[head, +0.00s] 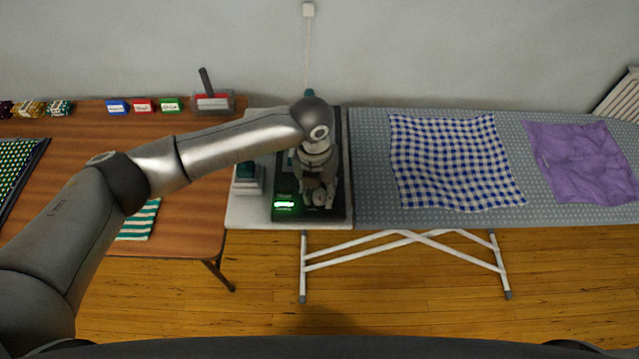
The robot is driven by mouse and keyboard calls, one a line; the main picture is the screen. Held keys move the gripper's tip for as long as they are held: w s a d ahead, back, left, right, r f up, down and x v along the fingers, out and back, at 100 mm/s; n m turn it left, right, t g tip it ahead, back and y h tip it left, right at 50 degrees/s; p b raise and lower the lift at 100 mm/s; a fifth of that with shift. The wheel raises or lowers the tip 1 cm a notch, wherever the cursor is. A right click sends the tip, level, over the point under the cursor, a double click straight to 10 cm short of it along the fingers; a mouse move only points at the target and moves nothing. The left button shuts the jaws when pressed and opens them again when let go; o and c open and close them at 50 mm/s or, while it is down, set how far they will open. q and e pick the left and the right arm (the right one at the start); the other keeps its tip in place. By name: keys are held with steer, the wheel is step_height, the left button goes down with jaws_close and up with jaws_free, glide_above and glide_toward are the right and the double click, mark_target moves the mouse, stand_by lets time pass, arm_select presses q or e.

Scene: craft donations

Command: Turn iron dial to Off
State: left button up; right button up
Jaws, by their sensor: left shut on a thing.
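My left gripper (318,196) reaches down over the dark iron station (338,214) at the left end of the ironing board. It is shut on a small round grey dial (320,197) at the station's front. The dial's marking cannot be read. A lit green display (284,204) glows just left of the dial. Part of a teal iron (309,93) seems to show behind my wrist; my arm hides most of it. My right gripper is not in view.
A blue checked cloth (450,160) and a crumpled purple cloth (582,162) lie on the grey dotted ironing board (370,200). The wooden table (90,135) at left holds blue, red and green labelled blocks and a striped cloth (140,220). A teal and white object (247,178) stands beside the station.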

arm_select(q)
steer(key=n+p, duration=0.1)
steer(key=n, duration=0.1)
steer(key=n+p, duration=0.2)
steer(key=shift+r+n, duration=0.2)
steer(key=shift+n, duration=0.1)
steer(key=n+p, duration=0.2)
steer(key=n, duration=0.1)
steer(key=shift+n+t+p, duration=0.3)
steer(key=shift+n+p, duration=0.05)
steer(key=shift+n, duration=0.05)
steer(key=n+p, duration=0.3)
steer(key=n, duration=0.1)
steer(key=n+p, duration=0.2)
steer(key=n, duration=0.6)
steer(key=shift+s+f+n+y, duration=0.1)
steer(key=shift+f+n+y, duration=0.05)
steer(key=shift+n+y, duration=0.15)
steer(key=n, duration=1)
steer(key=shift+d+n, duration=0.1)
steer(key=shift+n, duration=0.3)
steer(key=shift+n+y, duration=0.4)
steer(key=shift+n, duration=1.8)
steer(key=shift+s+f, duration=0.1)
